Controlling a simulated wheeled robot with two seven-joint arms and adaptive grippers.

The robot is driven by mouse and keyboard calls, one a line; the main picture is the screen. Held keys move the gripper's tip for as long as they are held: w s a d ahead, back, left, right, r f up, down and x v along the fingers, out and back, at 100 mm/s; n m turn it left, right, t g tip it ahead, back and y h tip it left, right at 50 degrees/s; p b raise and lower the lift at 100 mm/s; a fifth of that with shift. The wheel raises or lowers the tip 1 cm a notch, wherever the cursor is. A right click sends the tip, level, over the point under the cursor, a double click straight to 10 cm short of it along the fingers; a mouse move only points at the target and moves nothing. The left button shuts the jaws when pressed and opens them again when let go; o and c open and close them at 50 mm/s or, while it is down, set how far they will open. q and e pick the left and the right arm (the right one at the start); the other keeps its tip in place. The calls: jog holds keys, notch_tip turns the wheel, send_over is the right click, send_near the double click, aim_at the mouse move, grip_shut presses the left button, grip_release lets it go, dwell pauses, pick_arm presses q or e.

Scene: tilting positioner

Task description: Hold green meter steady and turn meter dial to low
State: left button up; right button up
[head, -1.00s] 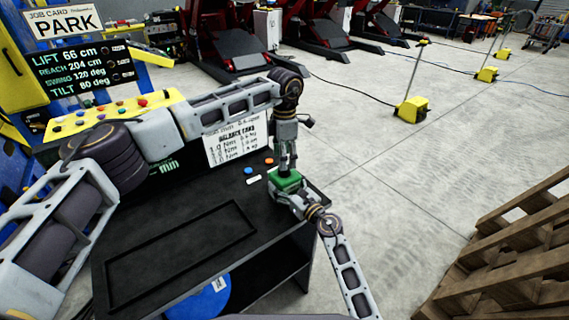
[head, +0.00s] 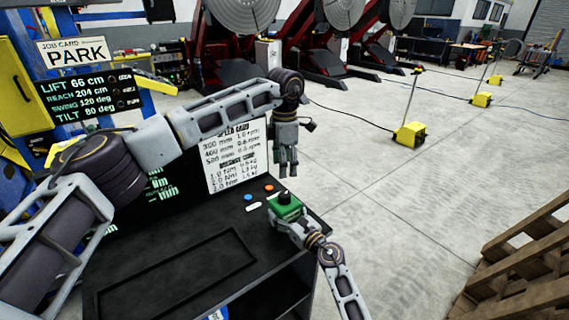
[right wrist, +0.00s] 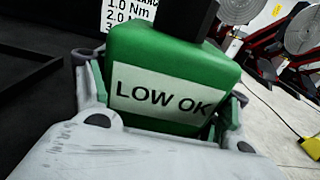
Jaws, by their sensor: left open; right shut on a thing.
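The green meter (head: 284,208) stands at the right end of the black bench top, with its black dial (head: 284,197) on top. In the right wrist view the green meter (right wrist: 170,65) fills the middle, and its front label reads "LOW OK". The lower part of the black dial (right wrist: 185,15) shows at the top edge there. My right gripper (head: 290,222) is shut on the meter's body, a finger on each side. My left gripper (head: 287,172) is open and empty, pointing down above the dial and apart from it. Which way the dial points cannot be told.
Blue, orange and white buttons (head: 248,196) sit on the bench beside the meter. A white card (head: 235,155) stands behind. The bench (head: 140,285) has a framed recess. A wooden pallet (head: 520,260) is at the right; the floor between is clear.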

jog(key=o, duration=1.3)
jog(key=shift+s+d, duration=0.3)
jog(key=shift+s, duration=0.05)
jog(key=shift+v, duration=5.55)
